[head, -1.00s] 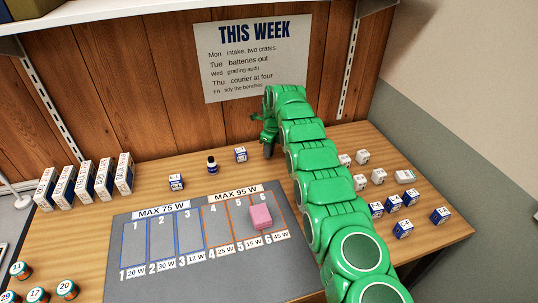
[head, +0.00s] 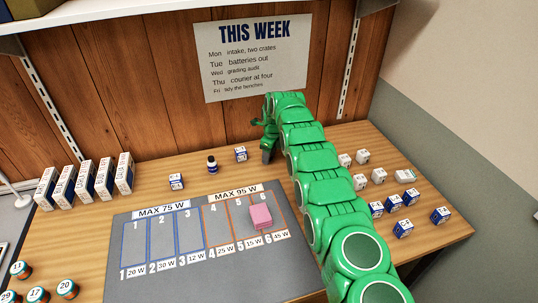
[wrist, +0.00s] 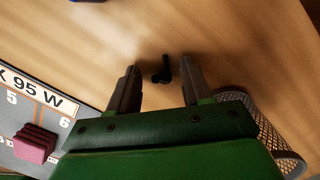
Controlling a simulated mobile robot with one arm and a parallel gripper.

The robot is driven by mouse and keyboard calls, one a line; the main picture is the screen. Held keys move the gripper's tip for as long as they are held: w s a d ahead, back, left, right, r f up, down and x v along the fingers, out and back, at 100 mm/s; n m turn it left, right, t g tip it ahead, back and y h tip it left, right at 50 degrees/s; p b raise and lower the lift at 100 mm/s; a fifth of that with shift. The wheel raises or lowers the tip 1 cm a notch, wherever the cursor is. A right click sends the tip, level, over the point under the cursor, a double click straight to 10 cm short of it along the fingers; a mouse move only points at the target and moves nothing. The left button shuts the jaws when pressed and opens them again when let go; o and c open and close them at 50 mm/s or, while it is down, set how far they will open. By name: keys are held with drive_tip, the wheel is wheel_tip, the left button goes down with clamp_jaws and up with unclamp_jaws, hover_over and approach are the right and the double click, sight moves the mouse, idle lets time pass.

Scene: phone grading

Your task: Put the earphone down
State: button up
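The earphone (wrist: 161,74) is a small dark piece in the wrist view. It shows between the two fingertips, nearer the right finger, with clear gaps on both sides at its main part. It appears to lie on the wooden table, though its exact height is hard to tell. My gripper (wrist: 158,75) is open, its grey fingers wide apart. In the head view my gripper (head: 267,154) is low over the back of the table, left of my green arm. The earphone cannot be made out there.
A dark mesh basket (wrist: 265,125) stands close on the right in the wrist view. A grey mat (head: 190,268) with numbered slots bears a pink block (head: 261,215). More boxes stand right of my arm.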

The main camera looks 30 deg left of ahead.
sight(272, 158)
drive_tip(key=shift+r, duration=0.1)
wheel_tip(272, 158, up, 12)
drive_tip(key=d, duration=0.1)
drive_tip(key=shift+d, duration=0.15)
idle(0.5)
